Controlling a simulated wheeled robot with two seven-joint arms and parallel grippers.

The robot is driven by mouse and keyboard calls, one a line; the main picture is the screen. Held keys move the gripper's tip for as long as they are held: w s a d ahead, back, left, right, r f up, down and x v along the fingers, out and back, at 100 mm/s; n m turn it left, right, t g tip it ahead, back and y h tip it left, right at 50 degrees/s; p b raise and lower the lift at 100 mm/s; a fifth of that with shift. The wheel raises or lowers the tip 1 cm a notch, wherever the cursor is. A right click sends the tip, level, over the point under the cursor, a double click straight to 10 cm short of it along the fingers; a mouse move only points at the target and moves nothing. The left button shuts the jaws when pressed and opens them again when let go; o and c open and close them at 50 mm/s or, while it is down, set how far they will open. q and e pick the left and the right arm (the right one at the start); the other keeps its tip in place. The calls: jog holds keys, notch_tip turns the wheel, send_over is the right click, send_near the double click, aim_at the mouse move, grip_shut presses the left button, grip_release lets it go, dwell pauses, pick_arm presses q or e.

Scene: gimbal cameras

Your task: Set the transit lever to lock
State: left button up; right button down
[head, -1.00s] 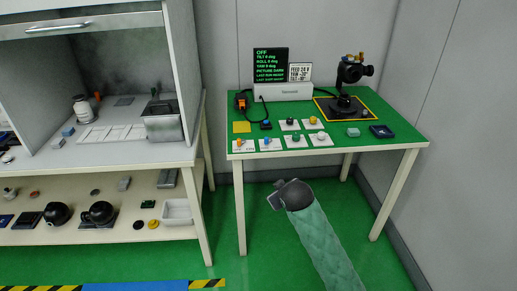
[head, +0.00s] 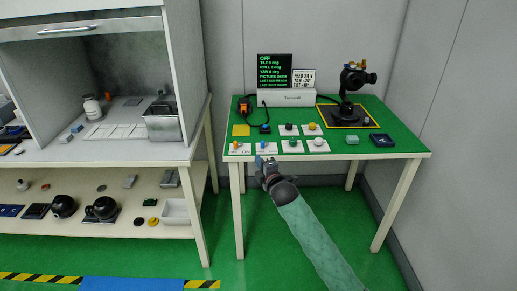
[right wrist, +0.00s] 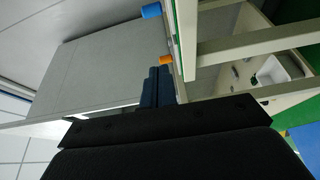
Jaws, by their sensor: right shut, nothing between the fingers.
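The green-topped table (head: 385,155) carries a gimbal camera (head: 356,78) on a black, yellow-edged pad. Along its front left are white cards with small coloured controls, including an orange one (head: 238,145) and a blue one (head: 264,146). I cannot tell which part is the transit lever, and no lock mark is readable. My right gripper (head: 262,165) is shut and empty, just in front of and below the table's front edge near the blue control. In the right wrist view the shut fingers (right wrist: 157,88) are close to an orange piece (right wrist: 166,60); a blue piece (right wrist: 151,11) is farther up.
A display (head: 274,69) reading OFF stands behind a white box (head: 286,97) at the table's back. An orange device (head: 244,105) and a dark blue box (head: 382,140) are on the table. A grey hooded bench (head: 180,152) with a lower shelf stands left.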

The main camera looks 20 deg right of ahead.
aim_at(260, 153)
dwell(0.4)
